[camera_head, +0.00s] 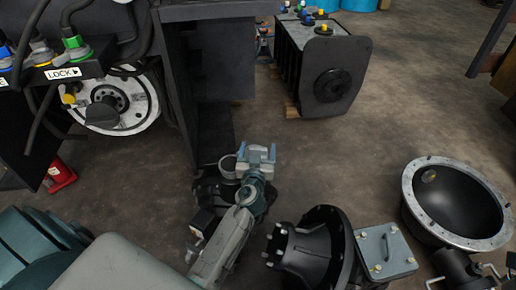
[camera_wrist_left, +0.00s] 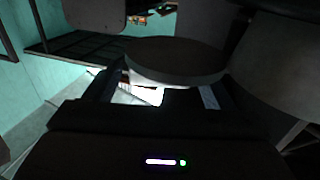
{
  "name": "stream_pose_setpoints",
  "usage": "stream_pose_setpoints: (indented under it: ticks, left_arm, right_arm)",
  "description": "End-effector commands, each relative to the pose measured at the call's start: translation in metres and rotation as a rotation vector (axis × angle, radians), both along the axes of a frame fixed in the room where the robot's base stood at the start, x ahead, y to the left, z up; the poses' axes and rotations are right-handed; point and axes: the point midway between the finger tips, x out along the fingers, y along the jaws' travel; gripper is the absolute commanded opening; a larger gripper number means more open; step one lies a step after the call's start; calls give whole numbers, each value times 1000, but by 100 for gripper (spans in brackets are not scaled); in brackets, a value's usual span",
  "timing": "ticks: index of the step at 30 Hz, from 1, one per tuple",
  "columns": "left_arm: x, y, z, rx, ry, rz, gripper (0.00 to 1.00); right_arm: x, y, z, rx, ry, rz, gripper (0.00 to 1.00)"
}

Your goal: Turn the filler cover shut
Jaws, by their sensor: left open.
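My left gripper (camera_head: 257,156) is over the floor beside the dark forklift body in the head view. In the left wrist view its jaws (camera_wrist_left: 165,84) are apart. A thick round dark disc (camera_wrist_left: 178,60), which looks like the filler cover, is just beyond and partly between the fingers; I cannot tell whether they touch it. In the head view a small grey round part (camera_head: 228,165) is just left of the gripper, perhaps the same cover. The cover's hinge and the opening under it are not clear. My right gripper is not in view.
The forklift's dark upright panel (camera_head: 188,90) stands behind and left of the gripper. A black bell-shaped housing (camera_head: 318,240) and a large metal-rimmed bowl (camera_head: 415,190) lie to the right. A black finned unit (camera_head: 325,75) stands farther back. The floor between is clear.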

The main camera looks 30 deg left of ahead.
Motion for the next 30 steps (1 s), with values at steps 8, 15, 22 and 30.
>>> stream_pose_setpoints:
  ticks: [8,15,22,30]
  left_arm:
    - [6,2,0,-1,0,0,76]
    - [5,2,0,0,-1,0,47]
    - [5,2,0,0,0,-1,13]
    - [2,2,0,3,3,-48,13]
  right_arm:
    - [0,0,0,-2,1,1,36]
    - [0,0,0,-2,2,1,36]
    - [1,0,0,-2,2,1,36]
    - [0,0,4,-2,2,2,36]
